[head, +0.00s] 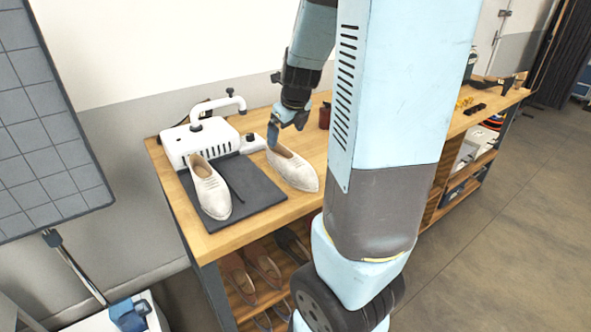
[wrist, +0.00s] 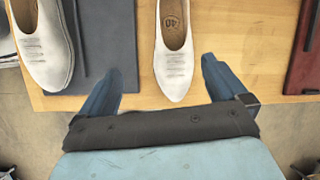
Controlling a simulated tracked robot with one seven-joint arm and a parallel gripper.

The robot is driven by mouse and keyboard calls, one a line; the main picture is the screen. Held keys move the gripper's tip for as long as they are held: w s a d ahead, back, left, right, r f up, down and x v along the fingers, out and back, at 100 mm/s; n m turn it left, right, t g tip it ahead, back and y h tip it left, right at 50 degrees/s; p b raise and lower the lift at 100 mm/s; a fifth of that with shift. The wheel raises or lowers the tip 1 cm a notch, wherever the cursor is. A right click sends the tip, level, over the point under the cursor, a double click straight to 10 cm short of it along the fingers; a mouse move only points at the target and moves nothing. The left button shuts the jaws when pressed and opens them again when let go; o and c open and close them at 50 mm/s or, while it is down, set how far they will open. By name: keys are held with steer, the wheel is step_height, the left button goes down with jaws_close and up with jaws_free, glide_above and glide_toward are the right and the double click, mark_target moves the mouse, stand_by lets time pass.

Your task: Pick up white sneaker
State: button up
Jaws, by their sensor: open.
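Two off-white lace-up shoes are in view, a matching pair. One white sneaker (head: 292,168) lies on bare wood right of the dark mat, toe toward the table's front edge; it also shows in the wrist view (wrist: 174,62). The other white shoe (head: 210,190) lies on the mat and shows at the left of the wrist view (wrist: 42,50). My gripper (head: 284,124) is above the table by the heel end of the right shoe in the head view. In the wrist view its open fingers (wrist: 163,72) frame that shoe's toe from either side, with nothing held.
A white machine (head: 203,138) with a curved arm stands behind the dark mat (head: 250,188). A dark red item (wrist: 306,50) is to the right of the shoe. Brown shoes (head: 262,268) sit on the shelf below. The wooden tabletop (head: 222,240) is clear at its front left.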

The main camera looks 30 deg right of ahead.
mark_target(289, 163)
steer(key=shift+w+d+f+m+h, duration=0.1)
steer(key=shift+w+d+f+m, duration=0.65)
steer(key=shift+f, duration=1.65)
steer(key=shift+w+d+f+m+h, duration=0.1)
steer(key=shift+w+d+f+m, duration=0.15)
steer(key=shift+w+f, duration=1.65)
steer(key=shift+w+d+f+m+h, duration=0.1)
steer(key=shift+w+d+f+m, duration=0.35)
steer(key=shift+f, duration=2.5)
steer(key=c, duration=0.9)
steer(key=shift+r, duration=0.15)
steer(key=shift+c, duration=0.2)
